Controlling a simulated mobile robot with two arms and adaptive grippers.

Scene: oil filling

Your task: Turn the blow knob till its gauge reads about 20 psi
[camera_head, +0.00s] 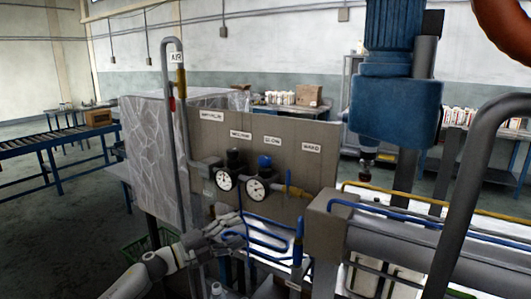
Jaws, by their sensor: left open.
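A grey-brown panel (315,178) carries two round white gauges. The blue knob (264,161) sits under a small label that seems to read BLOW (271,140), just above the right gauge (257,189). A black knob (234,156) sits above the left gauge (225,180). The needles are too small to read. My left gripper (238,227) is open, in front of and below the gauges. It is clear of the blue knob and appears empty. My right gripper is not in view.
A grey upright pipe (184,110) labelled AIR stands left of the gauges. Blue tubing (262,237) runs below them. A grey machine beam (390,245) and a large blue motor (395,100) stand at the right. A roller conveyor (45,140) is at the far left.

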